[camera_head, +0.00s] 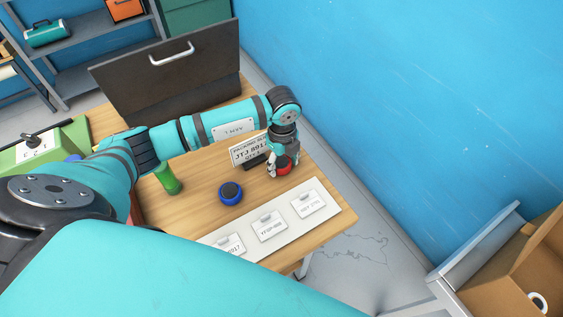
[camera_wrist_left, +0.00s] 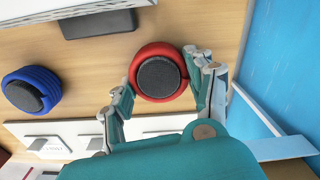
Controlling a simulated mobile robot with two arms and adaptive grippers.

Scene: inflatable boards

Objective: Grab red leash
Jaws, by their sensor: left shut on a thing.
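The red leash (camera_head: 284,168) is a round red coil with a dark grey centre, near the right side of the wooden table. In the left wrist view the red leash (camera_wrist_left: 159,73) sits between the fingers of my left gripper (camera_wrist_left: 163,88), which is shut on its sides. In the head view my left gripper (camera_head: 279,168) comes down over the leash from above and partly hides it. I cannot tell whether the leash still touches the table. My right gripper is not in view.
A blue coil (camera_head: 231,193) lies left of the red one, also in the left wrist view (camera_wrist_left: 31,91). A packing sign (camera_head: 247,150) stands close behind. A strip with white labels (camera_head: 270,226) lies in front. A green cylinder (camera_head: 168,179) stands left. A blue wall is at right.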

